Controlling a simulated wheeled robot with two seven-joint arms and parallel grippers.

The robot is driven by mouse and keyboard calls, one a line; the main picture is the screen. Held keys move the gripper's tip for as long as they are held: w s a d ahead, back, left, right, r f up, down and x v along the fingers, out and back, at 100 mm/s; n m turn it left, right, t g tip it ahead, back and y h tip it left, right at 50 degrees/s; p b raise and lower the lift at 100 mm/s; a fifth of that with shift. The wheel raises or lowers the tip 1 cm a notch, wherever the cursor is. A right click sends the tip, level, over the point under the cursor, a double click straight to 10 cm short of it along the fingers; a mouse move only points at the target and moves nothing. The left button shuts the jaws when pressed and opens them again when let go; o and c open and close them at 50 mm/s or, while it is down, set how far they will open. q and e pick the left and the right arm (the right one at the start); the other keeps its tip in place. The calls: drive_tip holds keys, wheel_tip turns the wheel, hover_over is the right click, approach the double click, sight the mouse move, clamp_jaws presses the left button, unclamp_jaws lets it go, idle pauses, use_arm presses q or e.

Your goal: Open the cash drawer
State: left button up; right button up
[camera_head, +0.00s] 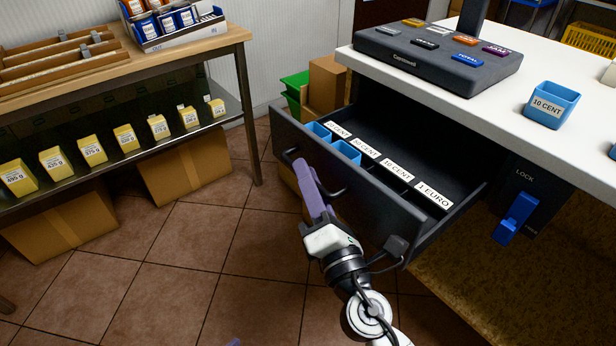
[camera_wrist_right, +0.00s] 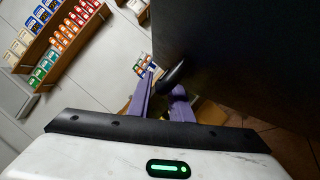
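The cash drawer (camera_head: 336,219) is pulled well out from under the white counter, and its inside shows. Its front carries a dark bar handle (camera_head: 332,192), whose end also shows in the right wrist view (camera_wrist_right: 172,76). My right gripper (camera_head: 306,176) is at the drawer front, its purple fingers (camera_wrist_right: 162,92) on either side of the handle and close together, shut on it. Part of the handle is hidden by the fingers. A small purple tip of my left gripper (camera_head: 234,342) shows at the bottom edge; its fingers are mostly out of frame.
Blue cups (camera_head: 346,151) sit in the drawer beside labelled compartments. The counter (camera_head: 430,85) bears a dark key panel (camera_head: 438,55) and a blue 10 CENT cup (camera_head: 551,105). A blue lock lever (camera_head: 515,217) is below. A wooden table (camera_head: 215,45) stands left; tiled floor between is clear.

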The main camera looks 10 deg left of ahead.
use_arm(q)
drive_tip(key=shift+w+d+f+b, duration=0.15)
drive_tip(key=shift+f+b, duration=0.15)
drive_tip(key=shift+b, duration=0.8)
use_arm(e)
drive_tip(key=v, duration=1)
drive_tip(key=shift+s+f, duration=0.1)
